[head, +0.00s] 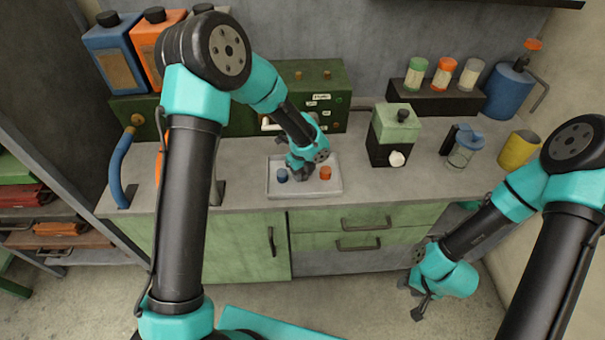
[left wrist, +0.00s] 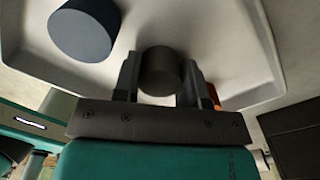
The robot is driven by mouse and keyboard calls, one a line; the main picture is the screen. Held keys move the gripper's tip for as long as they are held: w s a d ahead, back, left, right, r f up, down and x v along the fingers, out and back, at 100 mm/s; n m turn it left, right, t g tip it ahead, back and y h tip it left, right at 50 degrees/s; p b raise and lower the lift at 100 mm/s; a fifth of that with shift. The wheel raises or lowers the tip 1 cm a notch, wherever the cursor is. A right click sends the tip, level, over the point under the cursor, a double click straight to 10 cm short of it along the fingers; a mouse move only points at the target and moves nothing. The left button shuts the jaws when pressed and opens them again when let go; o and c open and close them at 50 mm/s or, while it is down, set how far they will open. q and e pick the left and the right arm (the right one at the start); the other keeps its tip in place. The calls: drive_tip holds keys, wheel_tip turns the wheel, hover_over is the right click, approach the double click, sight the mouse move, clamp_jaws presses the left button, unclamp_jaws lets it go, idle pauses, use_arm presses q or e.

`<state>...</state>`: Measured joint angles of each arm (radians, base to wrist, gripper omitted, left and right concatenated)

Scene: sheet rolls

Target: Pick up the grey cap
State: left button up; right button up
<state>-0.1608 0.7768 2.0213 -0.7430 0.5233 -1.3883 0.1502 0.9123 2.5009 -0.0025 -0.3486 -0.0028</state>
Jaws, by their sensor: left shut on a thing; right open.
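The grey cap (left wrist: 160,72) is a dark grey cylinder between the two fingers of my left gripper (left wrist: 160,80) in the left wrist view. My left gripper is shut on it, with a finger on each side. In the head view my left gripper (head: 303,170) is over the white tray (head: 305,190), and the cap is hidden or too dark to tell from the fingers there. A blue cap (head: 282,175) lies in the tray to the left, and an orange cap (head: 325,173) to the right. My right gripper (head: 418,301) is open and empty, low in front of the cabinet.
Behind the tray stands a dark green box (head: 325,88). To the right are a green and black machine (head: 392,135), a glass jug (head: 461,152) and a yellow cup (head: 518,150). A blue curved handle (head: 124,165) stands at the left. The counter right of the tray's front is clear.

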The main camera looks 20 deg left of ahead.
use_arm(q)
drive_tip(key=shift+r, duration=1.8)
drive_tip(key=s+d+r, duration=0.1)
drive_tip(key=s+d, duration=0.3)
drive_tip(key=s, duration=1.1)
drive_tip(key=shift+s+d+r, duration=0.2)
drive_tip(key=shift+w, duration=0.15)
